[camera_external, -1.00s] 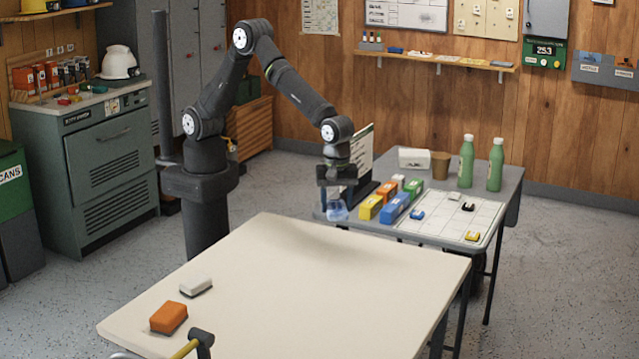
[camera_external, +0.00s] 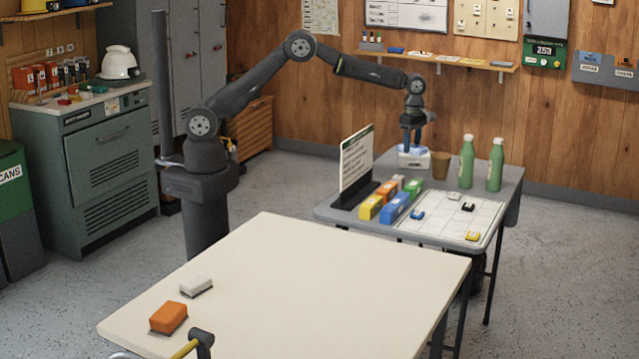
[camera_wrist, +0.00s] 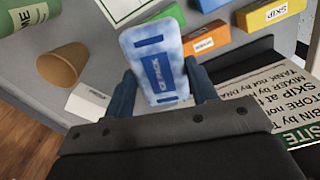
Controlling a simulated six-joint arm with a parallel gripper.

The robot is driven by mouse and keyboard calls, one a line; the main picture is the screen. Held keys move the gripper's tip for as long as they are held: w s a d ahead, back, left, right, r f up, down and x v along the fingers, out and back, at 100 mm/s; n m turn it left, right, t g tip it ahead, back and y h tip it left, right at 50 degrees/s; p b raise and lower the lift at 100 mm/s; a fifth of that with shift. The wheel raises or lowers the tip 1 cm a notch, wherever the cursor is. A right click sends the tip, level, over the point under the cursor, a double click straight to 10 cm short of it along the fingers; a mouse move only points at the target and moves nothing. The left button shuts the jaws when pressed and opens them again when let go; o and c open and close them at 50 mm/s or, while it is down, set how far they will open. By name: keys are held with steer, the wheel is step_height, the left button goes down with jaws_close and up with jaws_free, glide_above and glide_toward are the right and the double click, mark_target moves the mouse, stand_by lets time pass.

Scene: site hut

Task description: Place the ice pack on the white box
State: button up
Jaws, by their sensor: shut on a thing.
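My gripper (camera_external: 412,141) is over the far-left back of the grey table, shut on the ice pack (camera_wrist: 143,38). The ice pack is a pale blue-white slab with a dark blue label, held between both fingers; in the external view it shows only as a small bluish patch (camera_external: 413,150). The white box (camera_external: 415,161) stands on the grey table just below the gripper and is partly hidden by it. In the wrist view the white box (camera_wrist: 88,102) shows left of the left finger. Whether ice pack and box touch, I cannot tell.
A brown cup (camera_external: 440,164) stands close to the right of the white box, with green bottles (camera_external: 466,163) beyond. A sign board (camera_external: 356,160), coloured boxes (camera_external: 395,207) and a white grid board (camera_external: 450,216) occupy the nearer tabletop. The cream table (camera_external: 300,290) is mostly clear.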

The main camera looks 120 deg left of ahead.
steer(key=s+a+n, duration=0.1)
steer(key=s+a, duration=0.3)
steer(key=a, duration=0.4)
steer(key=s+a+n, duration=0.2)
steer(key=s+a, duration=0.2)
steer(key=a, duration=0.4)
glide_toward(414, 159)
steer(key=s, duration=0.4)
steer(key=shift+a, duration=0.15)
steer(key=shift+s+a+f, duration=0.15)
steer(key=shift+a+f, duration=0.15)
steer(key=shift+a, duration=0.15)
steer(key=shift+f, duration=2)
steer(key=o, duration=0.6)
steer(key=shift+f, duration=0.2)
steer(key=o, duration=0.4)
steer(key=shift+o, duration=0.2)
steer(key=shift+r, duration=0.1)
